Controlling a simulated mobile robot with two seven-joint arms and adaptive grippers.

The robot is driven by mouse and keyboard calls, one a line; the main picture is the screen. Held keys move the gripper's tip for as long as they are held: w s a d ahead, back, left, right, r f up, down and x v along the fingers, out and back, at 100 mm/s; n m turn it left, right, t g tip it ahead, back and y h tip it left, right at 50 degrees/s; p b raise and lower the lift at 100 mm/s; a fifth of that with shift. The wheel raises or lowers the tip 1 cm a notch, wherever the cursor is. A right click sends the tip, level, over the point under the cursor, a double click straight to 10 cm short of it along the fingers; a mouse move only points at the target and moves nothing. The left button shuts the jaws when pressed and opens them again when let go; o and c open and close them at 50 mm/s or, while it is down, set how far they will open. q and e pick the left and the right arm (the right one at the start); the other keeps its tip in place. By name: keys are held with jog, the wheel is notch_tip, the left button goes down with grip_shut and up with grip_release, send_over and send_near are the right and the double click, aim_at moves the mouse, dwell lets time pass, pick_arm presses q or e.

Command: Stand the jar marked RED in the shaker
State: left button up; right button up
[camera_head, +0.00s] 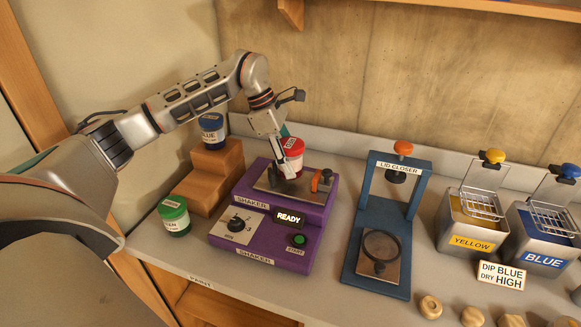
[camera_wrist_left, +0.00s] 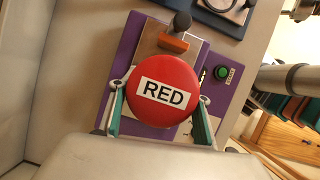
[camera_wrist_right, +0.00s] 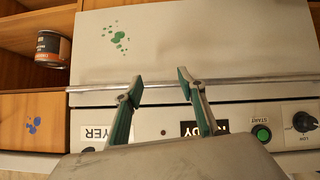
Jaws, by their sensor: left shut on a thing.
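The jar marked RED (camera_head: 293,147) has a red lid and a white body. It is upright at the shaker's top plate; I cannot tell whether its base touches the plate. The purple shaker (camera_head: 319,219) has a metal top plate, an orange-and-black clamp (camera_head: 322,181), a dial, a green START button and a display reading READY. My left gripper (camera_head: 285,168) is shut on the RED jar, one finger on each side; its lid (camera_wrist_left: 163,91) fills the middle of the left wrist view. My right gripper (camera_wrist_right: 158,85) is open and empty.
A blue-lidded jar (camera_head: 212,128) stands on the wooden step (camera_head: 217,166), a green-lidded jar (camera_head: 174,214) below it. A blue lid closer (camera_head: 418,188) and yellow and blue dip tanks stand right. In the right wrist view, a white appliance (camera_wrist_right: 225,45) faces my right gripper; a can (camera_wrist_right: 53,48) is left.

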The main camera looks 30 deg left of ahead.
pick_arm(q)
jog(key=shift+f, duration=1.15)
jog(key=shift+f, duration=0.15)
jog(key=o, duration=1.4)
jog(key=v, duration=1.2)
